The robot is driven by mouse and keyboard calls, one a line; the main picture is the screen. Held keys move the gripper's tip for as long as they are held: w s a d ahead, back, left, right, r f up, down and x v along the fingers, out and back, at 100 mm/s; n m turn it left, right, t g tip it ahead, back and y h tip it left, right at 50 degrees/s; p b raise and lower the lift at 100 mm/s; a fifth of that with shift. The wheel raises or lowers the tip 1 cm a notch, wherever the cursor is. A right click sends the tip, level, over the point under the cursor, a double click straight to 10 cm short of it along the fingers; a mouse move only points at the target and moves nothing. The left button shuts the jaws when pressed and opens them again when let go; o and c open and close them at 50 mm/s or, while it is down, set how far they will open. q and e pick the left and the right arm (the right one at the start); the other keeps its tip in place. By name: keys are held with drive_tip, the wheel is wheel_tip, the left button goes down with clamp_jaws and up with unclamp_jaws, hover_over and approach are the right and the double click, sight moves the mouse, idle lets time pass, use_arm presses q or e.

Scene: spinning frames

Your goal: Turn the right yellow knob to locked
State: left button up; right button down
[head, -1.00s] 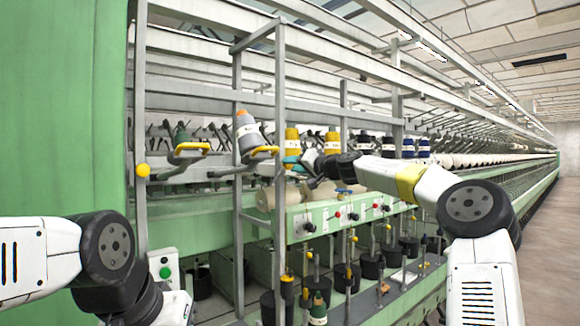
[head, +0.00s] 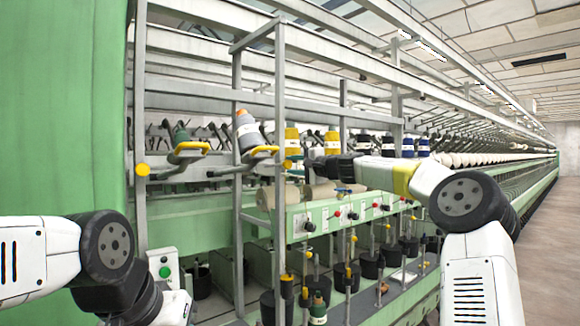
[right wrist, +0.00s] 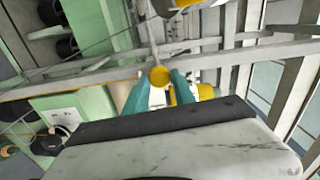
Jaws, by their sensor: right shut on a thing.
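The right yellow knob (head: 287,164) is a small round knob on the grey frame, near the middle of the head view. In the right wrist view the yellow knob (right wrist: 160,76) sits between the two teal fingertips of my right gripper (right wrist: 159,88), which is shut on it. In the head view my right gripper (head: 298,165) reaches the knob from the right, its fingers mostly hidden. The left yellow knob (head: 142,169) is on the left post, untouched. I cannot read any locked marking. My left gripper is not in view; only its arm shows at lower left.
Grey posts and rails surround the right gripper. Yellow-handled arms (head: 190,147) with bobbins stand left of the right knob. A green panel (head: 350,212) with small buttons lies below. A clear aisle floor (head: 535,240) runs along the right.

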drive_tip(key=shift+m, duration=0.5)
drive_tip(key=c, duration=1.1)
unclamp_jaws()
drive_tip(key=shift+s+d, duration=0.4)
drive_tip(key=shift+d, duration=0.05)
drive_tip(key=shift+v, duration=3.35)
